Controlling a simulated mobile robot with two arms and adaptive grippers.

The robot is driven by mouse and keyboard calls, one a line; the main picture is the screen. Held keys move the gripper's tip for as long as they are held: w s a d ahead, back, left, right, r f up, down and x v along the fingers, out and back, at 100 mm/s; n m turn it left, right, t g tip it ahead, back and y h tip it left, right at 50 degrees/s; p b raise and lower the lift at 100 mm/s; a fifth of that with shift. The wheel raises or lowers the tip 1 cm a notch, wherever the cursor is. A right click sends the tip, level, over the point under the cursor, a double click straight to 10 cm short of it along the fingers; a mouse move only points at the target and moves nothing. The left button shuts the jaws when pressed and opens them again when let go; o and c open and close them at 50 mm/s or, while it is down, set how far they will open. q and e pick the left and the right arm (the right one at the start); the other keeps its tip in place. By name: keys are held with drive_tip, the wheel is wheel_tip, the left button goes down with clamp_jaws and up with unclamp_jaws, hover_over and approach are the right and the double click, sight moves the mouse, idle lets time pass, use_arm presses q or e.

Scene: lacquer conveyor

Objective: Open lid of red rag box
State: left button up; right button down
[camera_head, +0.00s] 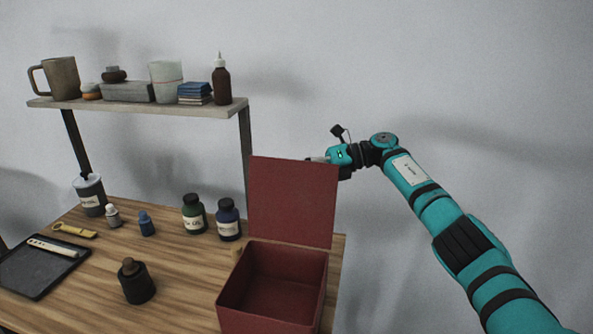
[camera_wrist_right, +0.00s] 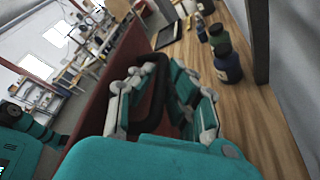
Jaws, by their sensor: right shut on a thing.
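The red rag box (camera_head: 270,286) stands open at the right front corner of the wooden table; its inside looks empty. Its red lid (camera_head: 292,203) stands upright along the back of the box. My right gripper (camera_head: 322,159) is at the lid's upper right edge, its fingertips partly hidden by the lid. The exact contact is hard to see. My left gripper is in neither view.
A green bottle (camera_head: 193,214) and a blue bottle (camera_head: 228,219) stand left of the lid. Free space lies right of the table.

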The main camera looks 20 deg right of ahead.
drive_tip(key=shift+d+f, duration=0.15)
drive_tip(key=c, duration=1.7)
unclamp_jaws()
drive_tip(key=shift+o, duration=0.3)
drive_tip(key=shift+w+d+f, duration=0.1)
drive_tip(key=shift+w, duration=0.1)
drive_tip(key=v, duration=1.1)
drive_tip(key=shift+s+d+r, duration=0.15)
drive_tip(key=shift+d+r, duration=0.1)
drive_tip(key=shift+d, duration=0.05)
